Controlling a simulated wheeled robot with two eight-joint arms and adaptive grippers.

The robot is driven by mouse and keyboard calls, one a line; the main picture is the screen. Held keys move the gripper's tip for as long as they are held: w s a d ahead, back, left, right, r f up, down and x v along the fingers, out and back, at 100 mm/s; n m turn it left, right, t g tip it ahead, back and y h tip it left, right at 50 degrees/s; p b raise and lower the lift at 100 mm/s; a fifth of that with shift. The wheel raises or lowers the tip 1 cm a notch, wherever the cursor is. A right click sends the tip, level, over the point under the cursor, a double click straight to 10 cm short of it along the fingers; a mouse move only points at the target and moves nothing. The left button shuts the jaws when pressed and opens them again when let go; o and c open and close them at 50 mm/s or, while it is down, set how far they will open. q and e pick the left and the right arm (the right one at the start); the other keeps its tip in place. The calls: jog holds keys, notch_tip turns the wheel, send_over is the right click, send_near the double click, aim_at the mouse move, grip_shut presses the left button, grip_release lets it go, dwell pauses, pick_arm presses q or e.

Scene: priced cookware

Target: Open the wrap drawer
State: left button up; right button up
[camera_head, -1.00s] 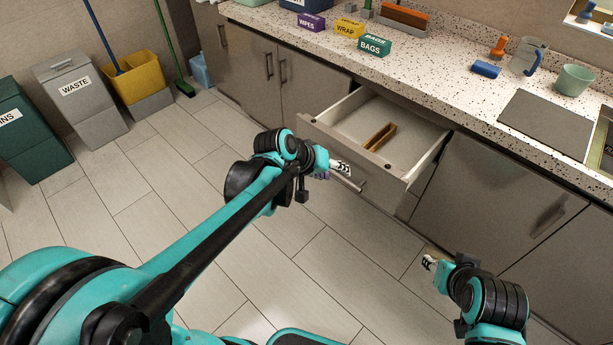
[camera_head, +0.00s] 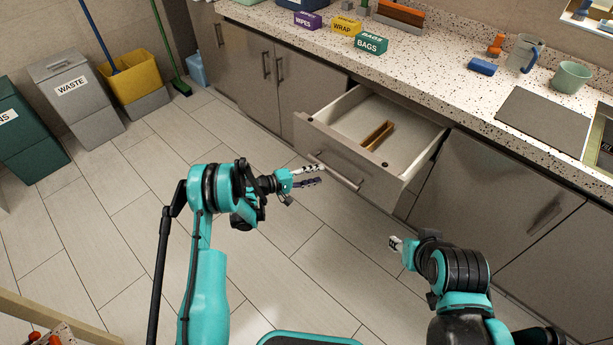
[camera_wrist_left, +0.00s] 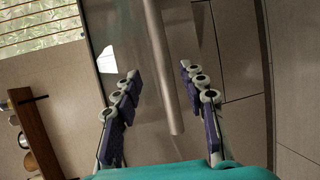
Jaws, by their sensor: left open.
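The grey drawer (camera_head: 330,143) below the counter is pulled out, and its white inside shows in the head view. A small brown wooden piece (camera_head: 377,135) lies in it. The drawer's bar handle (camera_head: 345,178) is on its front. My left gripper (camera_head: 318,175) is open and empty, just left of the handle and apart from it. In the left wrist view the handle (camera_wrist_left: 160,55) runs between the two spread fingers in the picture, with nothing gripped. My right gripper (camera_head: 396,243) hangs low right of the drawer, its fingers too small to judge.
Purple wipes (camera_head: 308,21), yellow wrap (camera_head: 346,27) and green bags (camera_head: 370,44) boxes stand on the speckled counter (camera_head: 440,75). Closed cabinet doors (camera_head: 490,190) flank the drawer. Waste bins (camera_head: 80,105) stand at left. The tiled floor before the drawer is clear.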

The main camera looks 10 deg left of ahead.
aim_at(330, 173)
pick_arm(q)
jog(key=shift+d+f, duration=0.15)
jog(key=shift+f, duration=0.2)
jog(key=shift+x, duration=3.7)
jog(key=shift+r, duration=0.1)
grip_shut()
jog(key=shift+o, duration=1)
grip_release()
jog(key=shift+v, duration=3.55)
